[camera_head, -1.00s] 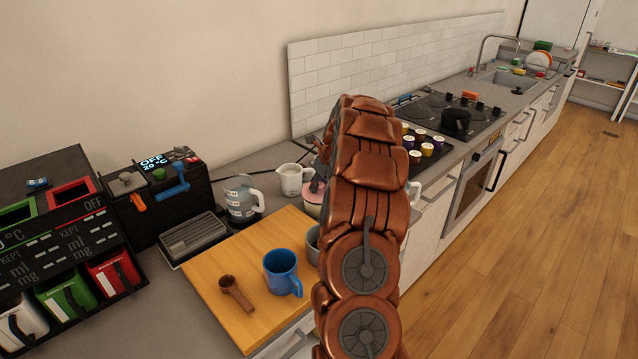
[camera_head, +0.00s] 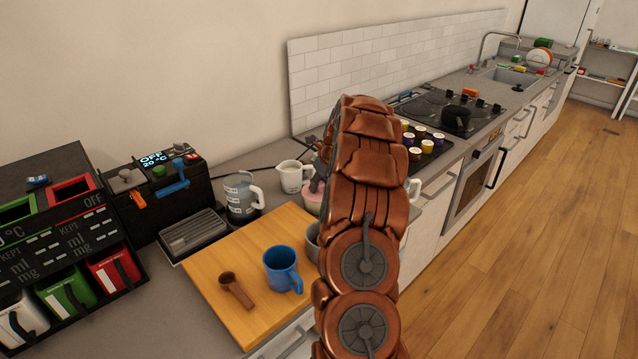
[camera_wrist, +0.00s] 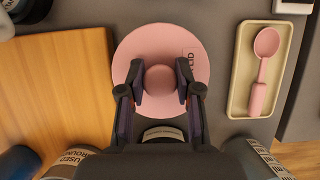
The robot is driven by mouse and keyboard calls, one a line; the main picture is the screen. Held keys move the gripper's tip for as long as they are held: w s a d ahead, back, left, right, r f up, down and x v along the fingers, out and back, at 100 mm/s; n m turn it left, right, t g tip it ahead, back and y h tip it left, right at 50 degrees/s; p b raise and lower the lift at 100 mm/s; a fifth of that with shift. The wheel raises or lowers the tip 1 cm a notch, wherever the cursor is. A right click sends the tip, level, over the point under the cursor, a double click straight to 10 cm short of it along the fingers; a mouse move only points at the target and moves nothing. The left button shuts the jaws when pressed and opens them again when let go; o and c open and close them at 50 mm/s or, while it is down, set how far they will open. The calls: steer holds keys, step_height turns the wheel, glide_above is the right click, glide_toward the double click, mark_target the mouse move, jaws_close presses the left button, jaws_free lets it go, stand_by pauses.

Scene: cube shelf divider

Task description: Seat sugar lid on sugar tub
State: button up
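The sugar lid (camera_wrist: 160,42) is a pink disc with a round knob and dark lettering. In the wrist view, my gripper (camera_wrist: 160,85) has its fingers close on both sides of the knob and looks shut on it. The lid's pink edge shows left of my arm in the head view (camera_head: 313,196), beyond the wooden board. My arm covers most of my gripper and the lid there. The sugar tub cannot be made out clearly. The lid hides what is under it in the wrist view, so I cannot tell whether it touches the tub.
A cream tray (camera_wrist: 240,97) with a pink spoon (camera_wrist: 258,97) lies right of the lid. The wooden board (camera_head: 220,268) carries a blue mug (camera_head: 281,270) and a brown scoop (camera_head: 236,290). A white jug (camera_head: 292,176) and a grey jug (camera_head: 240,196) stand nearby.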

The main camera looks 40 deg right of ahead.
steer(key=shift+o, duration=0.2)
steer(key=o, duration=0.6)
steer(key=shift+c, duration=0.2)
steer(key=shift+r, duration=0.1)
steer(key=p+v, duration=0.3)
steer(key=v, duration=0.5)
stand_by(0.6)
stand_by(0.4)
